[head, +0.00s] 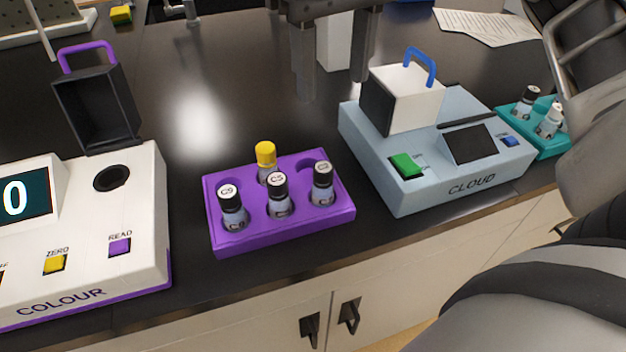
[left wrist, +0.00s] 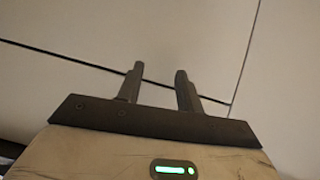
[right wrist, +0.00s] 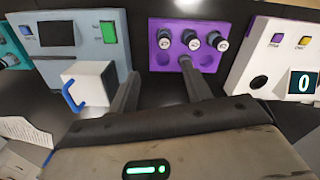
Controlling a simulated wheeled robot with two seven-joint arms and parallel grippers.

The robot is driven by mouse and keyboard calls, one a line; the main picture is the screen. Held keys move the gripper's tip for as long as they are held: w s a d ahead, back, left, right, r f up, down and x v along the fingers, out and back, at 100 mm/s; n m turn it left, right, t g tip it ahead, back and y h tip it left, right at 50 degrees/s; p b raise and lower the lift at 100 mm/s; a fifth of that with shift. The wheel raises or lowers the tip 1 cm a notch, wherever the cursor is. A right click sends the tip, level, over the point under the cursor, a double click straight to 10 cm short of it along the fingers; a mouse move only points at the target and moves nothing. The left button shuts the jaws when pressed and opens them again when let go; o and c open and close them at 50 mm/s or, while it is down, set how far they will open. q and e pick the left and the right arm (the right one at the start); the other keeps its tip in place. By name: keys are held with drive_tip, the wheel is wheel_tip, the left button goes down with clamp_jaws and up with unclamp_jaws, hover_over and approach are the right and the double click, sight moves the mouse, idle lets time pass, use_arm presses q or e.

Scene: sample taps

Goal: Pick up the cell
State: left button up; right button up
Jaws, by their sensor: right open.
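The yellow-capped cell (head: 265,160) stands upright in the back row of the purple rack (head: 235,239) in the head view. Three dark vials with white-topped caps, one marked C5 (head: 279,195), stand in front of it. My right gripper (head: 331,88) is open and empty, behind and above the rack, up and right of the cell. In the right wrist view the rack (right wrist: 158,68) lies beyond the fingertips, and one finger hides the cell. My left gripper (left wrist: 160,72) is open and empty before pale cabinet doors; it is outside the head view.
The white COLOUR meter (head: 140,205), lid raised and round well open, stands left of the rack. The pale blue CLOUD meter (head: 410,187), with a white blue-handled cover (head: 412,98), stands right. A teal rack (head: 550,143) is farther right. The black bench behind the rack is clear.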

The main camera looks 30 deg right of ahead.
drive_tip(key=b, duration=0.3)
hover_over(324, 167)
drive_tip(key=f, duration=0.8)
drive_tip(key=shift+s+d+f, duration=0.15)
drive_tip(key=shift+d+f, duration=0.1)
drive_tip(key=shift+d, duration=0.15)
drive_tip(key=shift+a+f+b, duration=0.2)
drive_tip(key=shift+f+b, duration=0.05)
drive_tip(key=shift+f, duration=1.2)
drive_tip(key=shift+a+f+b, duration=0.2)
drive_tip(key=shift+f+b, duration=0.05)
drive_tip(key=shift+f, duration=1.2)
drive_tip(key=c, duration=0.9)
